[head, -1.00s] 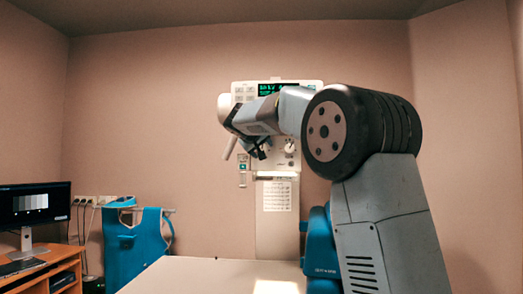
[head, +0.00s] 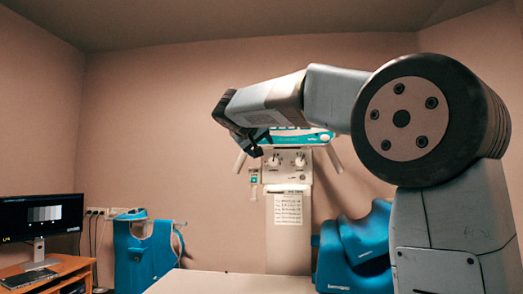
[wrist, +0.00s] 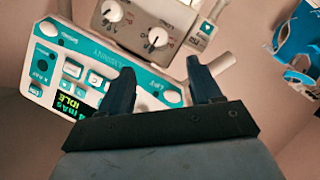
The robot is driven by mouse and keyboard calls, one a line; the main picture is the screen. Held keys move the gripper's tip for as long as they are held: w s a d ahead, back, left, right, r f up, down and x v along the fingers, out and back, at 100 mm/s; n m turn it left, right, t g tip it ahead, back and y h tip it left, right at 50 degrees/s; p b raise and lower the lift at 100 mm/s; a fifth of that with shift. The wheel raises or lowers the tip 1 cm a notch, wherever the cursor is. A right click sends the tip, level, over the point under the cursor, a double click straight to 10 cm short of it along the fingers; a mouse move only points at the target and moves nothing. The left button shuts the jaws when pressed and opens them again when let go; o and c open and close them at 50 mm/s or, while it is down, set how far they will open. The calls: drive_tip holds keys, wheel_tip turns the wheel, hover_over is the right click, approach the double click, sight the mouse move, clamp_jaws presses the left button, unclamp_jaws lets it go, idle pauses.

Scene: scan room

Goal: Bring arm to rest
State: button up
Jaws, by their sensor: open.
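My gripper (head: 250,146) hangs at the end of my raised arm in the head view, in front of the machine on the back wall. In the wrist view its two dark fingers (wrist: 160,88) stand apart with nothing between them. Behind them is the machine's control panel (wrist: 95,75), white and teal with buttons and a display that reads IDLE. In the head view my arm hides much of this panel.
The machine's column (head: 288,235) stands behind a pale tabletop (head: 215,284). A blue item (head: 145,255) hangs on a rack at left, and blue padded pieces (head: 355,255) are at right. A monitor (head: 40,213) stands on a wooden desk (head: 70,268) at far left.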

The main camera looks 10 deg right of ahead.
idle(0.4)
drive_tip(key=s+d+f+g+y, duration=0.2)
drive_tip(key=s+d+f, duration=0.2)
drive_tip(key=s+f, duration=0.45)
drive_tip(key=s+d+f+g+y, duration=0.15)
drive_tip(key=s+d+f, duration=0.25)
drive_tip(key=s+f, duration=0.4)
drive_tip(key=s+f+m+g+y, duration=0.2)
drive_tip(key=s+f+g+y, duration=0.1)
drive_tip(key=s+f, duration=1.7)
drive_tip(key=shift+s+a+y, duration=0.35)
drive_tip(key=shift+s+y, duration=0.1)
drive_tip(key=shift+s, duration=0.35)
drive_tip(key=shift+c, duration=0.2)
